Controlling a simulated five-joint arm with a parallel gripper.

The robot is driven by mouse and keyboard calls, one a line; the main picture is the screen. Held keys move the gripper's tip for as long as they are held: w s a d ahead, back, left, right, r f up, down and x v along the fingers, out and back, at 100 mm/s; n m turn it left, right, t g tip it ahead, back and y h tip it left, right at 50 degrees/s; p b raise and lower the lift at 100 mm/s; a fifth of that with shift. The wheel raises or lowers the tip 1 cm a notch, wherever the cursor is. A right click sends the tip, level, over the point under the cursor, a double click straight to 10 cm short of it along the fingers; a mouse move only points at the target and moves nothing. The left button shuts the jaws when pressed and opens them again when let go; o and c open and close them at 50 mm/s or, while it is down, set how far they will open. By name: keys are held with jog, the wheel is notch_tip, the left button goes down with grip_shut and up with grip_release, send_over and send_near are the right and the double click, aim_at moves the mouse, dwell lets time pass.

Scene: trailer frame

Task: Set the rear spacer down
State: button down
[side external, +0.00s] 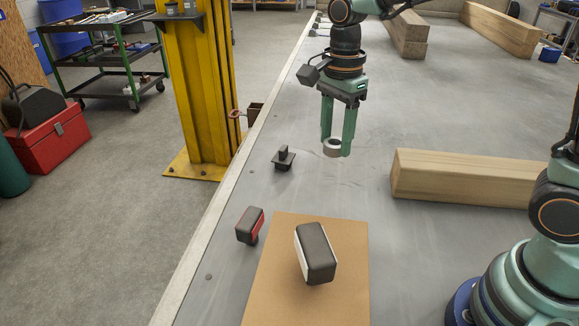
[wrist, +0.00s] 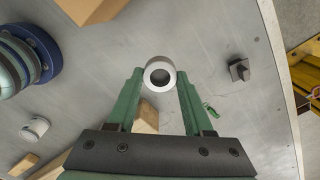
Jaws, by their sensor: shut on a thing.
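The spacer, a short pale grey ring (side external: 332,147), is between the fingers of my gripper (side external: 336,147) above the grey metal table (side external: 330,190). My gripper is shut on the ring and points down. In the wrist view the ring (wrist: 160,74) sits at the fingertips with its round hole facing the camera. There is bare table below it. I cannot tell from these views whether this ring is the rear one. The exact gap between ring and table is hard to judge.
A dark post on a square base (side external: 284,158) stands left of my gripper. A wooden beam (side external: 455,178) lies to the right. A tan board (side external: 348,228) with a black-and-white block (side external: 316,252) and a red-and-black block (side external: 250,225) are nearer. A yellow column (side external: 205,80) rises beyond the table's left edge.

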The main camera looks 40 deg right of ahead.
jog(key=w+d+n, duration=0.1)
jog(key=w+d, duration=0.6)
jog(key=w, duration=0.2)
jog(key=n, duration=0.2)
send_over(333, 170)
notch_tip(333, 170, down, 20)
jog(key=shift+f, duration=0.1)
jog(key=shift+c, duration=1.5)
grip_release()
jog(key=shift+f, duration=0.1)
